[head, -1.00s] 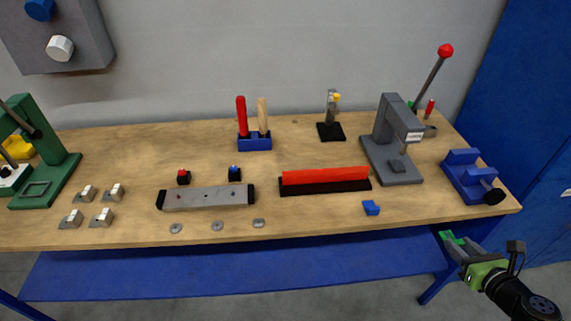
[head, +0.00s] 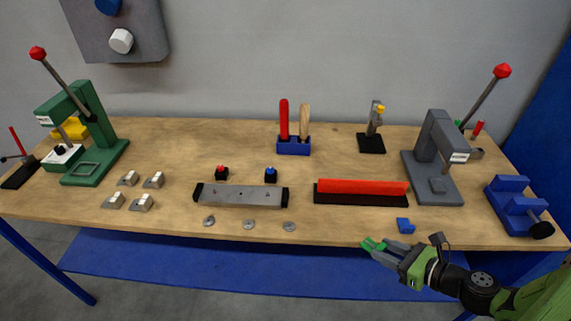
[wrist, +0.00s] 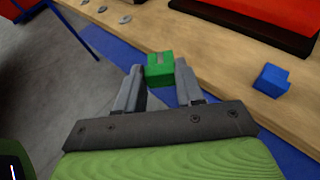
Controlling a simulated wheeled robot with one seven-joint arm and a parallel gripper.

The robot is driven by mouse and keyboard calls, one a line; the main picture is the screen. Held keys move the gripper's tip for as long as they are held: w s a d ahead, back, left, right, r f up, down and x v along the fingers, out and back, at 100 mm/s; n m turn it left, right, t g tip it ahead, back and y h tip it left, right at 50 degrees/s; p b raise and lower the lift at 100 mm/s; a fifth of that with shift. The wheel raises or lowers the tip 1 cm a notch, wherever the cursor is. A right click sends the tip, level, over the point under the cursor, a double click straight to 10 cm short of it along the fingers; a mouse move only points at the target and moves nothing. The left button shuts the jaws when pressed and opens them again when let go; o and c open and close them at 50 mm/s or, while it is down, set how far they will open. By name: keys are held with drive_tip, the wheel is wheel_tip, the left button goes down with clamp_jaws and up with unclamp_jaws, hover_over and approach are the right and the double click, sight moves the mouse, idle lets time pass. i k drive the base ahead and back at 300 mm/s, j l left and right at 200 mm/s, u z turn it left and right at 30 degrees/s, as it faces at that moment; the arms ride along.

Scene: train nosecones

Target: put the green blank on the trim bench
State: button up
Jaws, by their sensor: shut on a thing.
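The green blank (head: 369,243) is a small green block with a notch or groove in its top. In the wrist view the green blank (wrist: 158,72) sits between the grey fingertips. My gripper (head: 379,248) is shut on it, at the bench's front edge in the head view; the fingers also show in the wrist view (wrist: 160,82). A long wooden workbench (head: 330,225) with a blue lower shelf fills the head view. I cannot tell from any marking whether it is the trim bench.
A small blue block (head: 405,226) lies near the front edge close to my gripper. Behind are a red bar on a black base (head: 362,193) and a grey press (head: 436,160). A green press (head: 90,140) stands left. Bare wood lies between the tools.

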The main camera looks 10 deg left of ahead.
sight(249, 159)
drive_tip(key=j+u, duration=0.2)
drive_tip(key=j, duration=0.2)
drive_tip(key=i+j+u, duration=0.1)
drive_tip(key=j+u, duration=0.15)
drive_tip(key=j, duration=0.2)
drive_tip(key=i+j+u, duration=0.2)
drive_tip(key=j, duration=0.2)
drive_tip(key=j+u, duration=0.25)
drive_tip(key=j, duration=0.15)
drive_tip(key=i+j+u, duration=0.45)
drive_tip(key=j, duration=0.2)
